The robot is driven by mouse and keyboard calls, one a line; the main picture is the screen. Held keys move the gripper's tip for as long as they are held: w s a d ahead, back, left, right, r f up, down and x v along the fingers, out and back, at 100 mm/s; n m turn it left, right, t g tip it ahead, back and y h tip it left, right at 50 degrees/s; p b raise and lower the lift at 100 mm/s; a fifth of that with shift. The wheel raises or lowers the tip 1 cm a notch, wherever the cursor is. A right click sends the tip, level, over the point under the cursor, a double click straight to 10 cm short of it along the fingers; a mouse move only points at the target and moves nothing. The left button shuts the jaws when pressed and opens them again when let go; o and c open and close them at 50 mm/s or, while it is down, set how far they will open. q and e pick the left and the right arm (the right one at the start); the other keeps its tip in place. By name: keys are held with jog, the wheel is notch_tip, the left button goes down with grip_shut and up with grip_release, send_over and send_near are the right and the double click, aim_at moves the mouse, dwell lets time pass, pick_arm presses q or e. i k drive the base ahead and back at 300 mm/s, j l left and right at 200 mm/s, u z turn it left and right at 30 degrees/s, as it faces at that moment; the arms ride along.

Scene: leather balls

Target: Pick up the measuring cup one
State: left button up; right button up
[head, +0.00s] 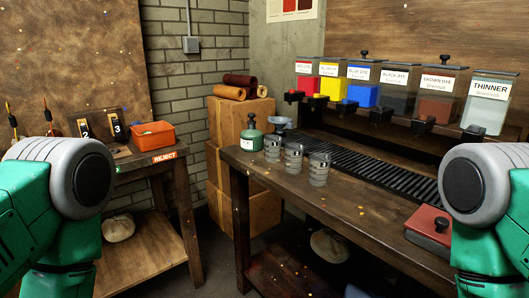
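Three similar grey, ringed cups stand upright in a row on the near-left part of the dark wooden table. They are the left cup (272,150), the middle cup (293,158) and the right cup (318,169). Any marks on them are too small to read, so I cannot tell which is measuring cup one. Only green and grey links of my two arms show, at the lower left and lower right. Neither gripper is in view, and nothing of mine touches the cups.
A green bottle (251,135) stands left of the cups. Behind them are a black ribbed mat (375,162) and labelled dye containers, including the thinner container (489,105). A red-topped box (430,226) lies at right. An orange bin (154,135) sits on the left bench.

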aim_at(273, 143)
jog(key=i+j+z, duration=0.1)
jog(key=z, duration=0.3)
jog(key=i+j+z, duration=0.1)
jog(key=z, duration=0.3)
jog(key=j+z, duration=0.2)
jog(key=z, duration=0.2)
jog(key=j+z, duration=0.2)
jog(key=z, duration=0.2)
jog(key=i, duration=0.05)
